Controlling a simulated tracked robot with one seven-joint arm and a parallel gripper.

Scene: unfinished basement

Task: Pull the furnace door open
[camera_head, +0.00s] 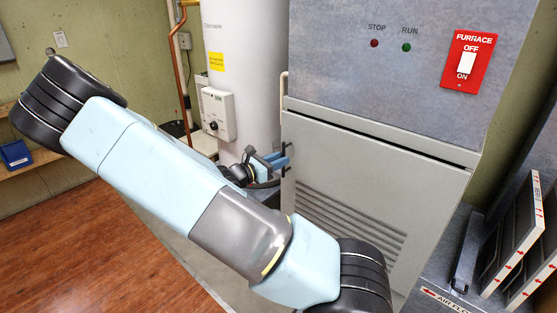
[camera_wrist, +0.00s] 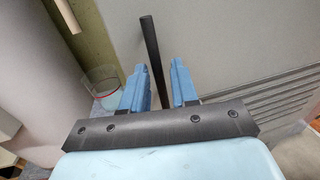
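The furnace (camera_head: 400,70) is a grey metal cabinet with a lighter grey louvered door (camera_head: 385,170) on its lower front. A dark gap runs along the door's top edge; I cannot tell if the door is fully closed. A thin black upright handle (camera_head: 287,151) sits at the door's left edge. My gripper (camera_head: 277,161) is at this handle. In the wrist view my gripper (camera_wrist: 161,85) has its two blue fingers apart, one on each side of the handle (camera_wrist: 152,48). Gaps show between the handle and the fingers. My forearm hides the door's lower left part.
A white water heater (camera_head: 245,60) with a control box (camera_head: 217,114) stands close left of the furnace. Filter panels (camera_head: 515,235) lean at the lower right. A red furnace switch (camera_head: 464,62) is on the upper cabinet.

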